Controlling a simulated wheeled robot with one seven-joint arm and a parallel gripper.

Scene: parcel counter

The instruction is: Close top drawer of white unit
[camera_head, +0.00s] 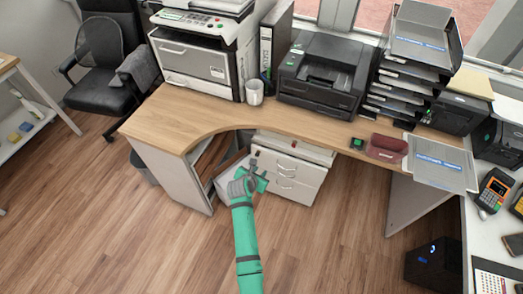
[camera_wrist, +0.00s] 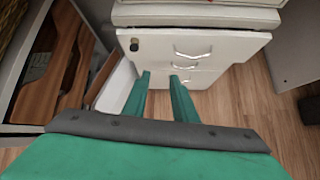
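The white unit (camera_head: 288,170) stands under the desk, with several drawer fronts and curved handles. Its top drawer (camera_wrist: 215,45) has a lock at its left and a handle in the wrist view. This front looks wider than the ones below and seems to stand out from them, but how far is hard to tell. My gripper (camera_head: 256,180) is in front of the unit's left side. In the wrist view its two green fingers (camera_wrist: 160,95) are apart with nothing between them, pointing towards the drawer fronts below the top one. Contact cannot be told.
The wooden desk (camera_head: 190,118) overhangs the unit. A pale panel or box (camera_wrist: 117,86) and brown wooden shelving (camera_wrist: 60,65) are left of the unit. Open wooden floor (camera_head: 330,240) lies in front and to the right. A black box (camera_head: 435,264) stands at lower right.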

